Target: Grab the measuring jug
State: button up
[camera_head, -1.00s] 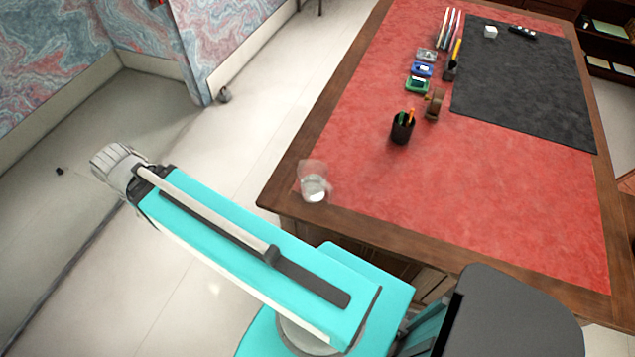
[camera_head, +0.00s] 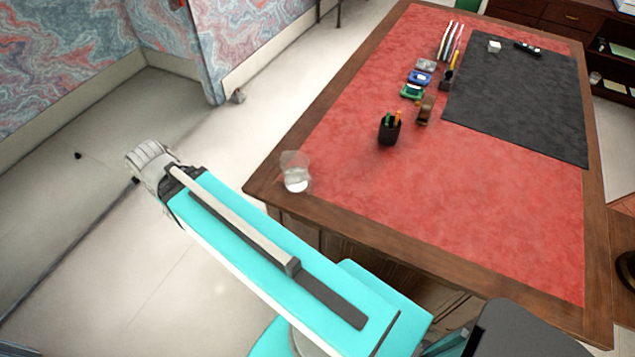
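A clear measuring jug (camera_head: 296,173) stands on the near left corner of the desk (camera_head: 440,190), on or beside the wooden border. It is see-through and its details are hard to make out. My teal arm reaches up and left over the floor, to the left of the desk and apart from the jug. The fingers of my gripper cannot be made out; only the grey end of an arm part shows.
A black pen cup (camera_head: 389,130), a tape dispenser (camera_head: 426,110) and several small boxes stand farther back on the red leather. A dark mat (camera_head: 520,95) covers the right back. The red surface right of the jug is clear.

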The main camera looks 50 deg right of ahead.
aim_at(295, 183)
jog(key=k, duration=1.15)
jog(key=z, duration=0.85)
